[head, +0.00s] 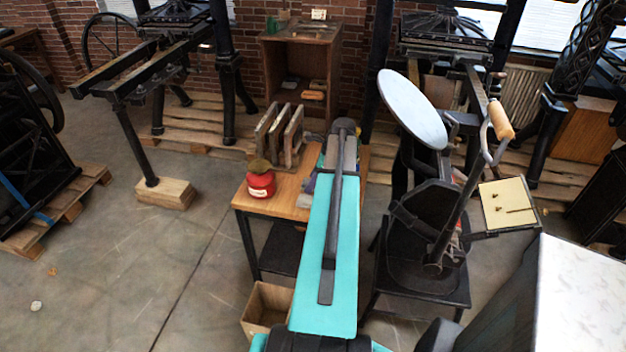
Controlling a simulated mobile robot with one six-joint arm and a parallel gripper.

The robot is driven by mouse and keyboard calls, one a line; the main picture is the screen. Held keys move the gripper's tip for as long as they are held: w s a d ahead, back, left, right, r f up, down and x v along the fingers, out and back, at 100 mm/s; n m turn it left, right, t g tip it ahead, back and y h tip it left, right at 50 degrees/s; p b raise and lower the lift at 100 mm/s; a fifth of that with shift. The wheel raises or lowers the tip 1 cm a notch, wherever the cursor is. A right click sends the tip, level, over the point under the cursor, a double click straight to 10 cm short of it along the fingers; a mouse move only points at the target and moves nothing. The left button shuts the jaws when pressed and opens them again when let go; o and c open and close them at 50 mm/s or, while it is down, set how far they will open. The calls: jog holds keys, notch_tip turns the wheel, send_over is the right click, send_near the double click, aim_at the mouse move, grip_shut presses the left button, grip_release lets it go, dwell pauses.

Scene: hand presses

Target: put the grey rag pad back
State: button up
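A small grey patch of cloth (305,201), which may be the grey rag pad, lies on the wooden table (283,192) at the left edge of my teal arm. My arm covers part of it, so its full shape is hidden. A red tin (261,186) with an olive-brown lump on top stands to its left. My arm reaches out over the table. Its dark far end is over the table's back part. The fingers of my gripper are hidden behind the arm, and I cannot see whether they hold anything.
Upright wooden-framed panels (279,135) stand at the table's back left. A black hand press with a round disc (412,108) stands close on the right, with a cream tray (508,203) beside it. A cardboard box (268,308) is below the table. Open floor lies left.

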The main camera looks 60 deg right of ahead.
jog(key=shift+r, duration=0.2)
jog(key=b+v, duration=0.3)
jog(key=v, duration=0.9)
dwell(0.4)
dwell(0.6)
